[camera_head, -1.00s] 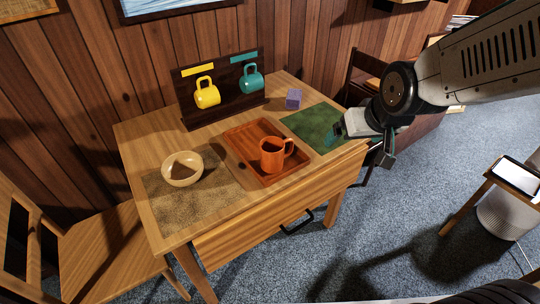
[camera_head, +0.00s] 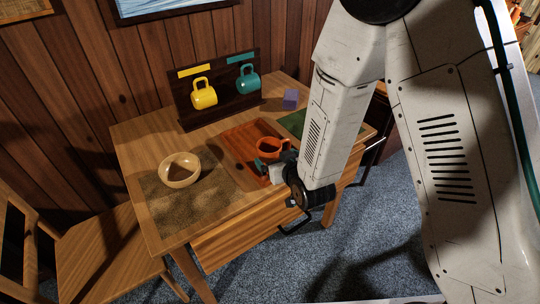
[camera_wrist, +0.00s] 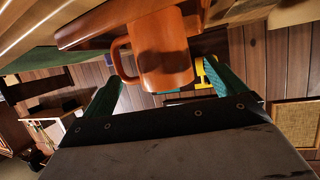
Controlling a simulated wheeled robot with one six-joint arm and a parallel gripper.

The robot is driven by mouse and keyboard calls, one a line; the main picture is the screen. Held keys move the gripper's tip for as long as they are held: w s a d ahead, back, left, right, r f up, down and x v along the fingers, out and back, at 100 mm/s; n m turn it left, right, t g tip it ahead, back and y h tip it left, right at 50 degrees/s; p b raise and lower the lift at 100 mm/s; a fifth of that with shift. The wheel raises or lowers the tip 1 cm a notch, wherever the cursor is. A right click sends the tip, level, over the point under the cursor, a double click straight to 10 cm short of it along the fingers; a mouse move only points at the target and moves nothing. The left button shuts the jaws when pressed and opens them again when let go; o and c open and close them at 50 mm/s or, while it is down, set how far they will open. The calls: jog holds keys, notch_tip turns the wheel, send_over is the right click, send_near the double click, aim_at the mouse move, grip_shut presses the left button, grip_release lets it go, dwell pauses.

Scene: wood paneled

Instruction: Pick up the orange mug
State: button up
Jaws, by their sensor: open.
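The orange mug (camera_head: 268,147) stands upright on the reddish wooden tray (camera_head: 240,133) on the table. In the wrist view the mug (camera_wrist: 165,62) appears upside down at upper centre, with its handle to the left. My gripper (camera_head: 279,168) is at the front of the mug in the head view and hides its lower part. In the wrist view my gripper (camera_wrist: 164,74) is open, its teal fingers on either side of the mug. I cannot tell how far the mug reaches between them or whether they touch it.
A wooden bowl (camera_head: 179,170) sits on a woven mat (camera_head: 190,206) at left. A purple block (camera_head: 290,97) and a partly hidden green mat (camera_head: 293,122) lie right of the tray.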

jog(key=x, duration=0.6)
jog(key=shift+a+r, duration=0.25)
jog(key=shift+a, duration=0.05)
jog(key=c, duration=1.3)
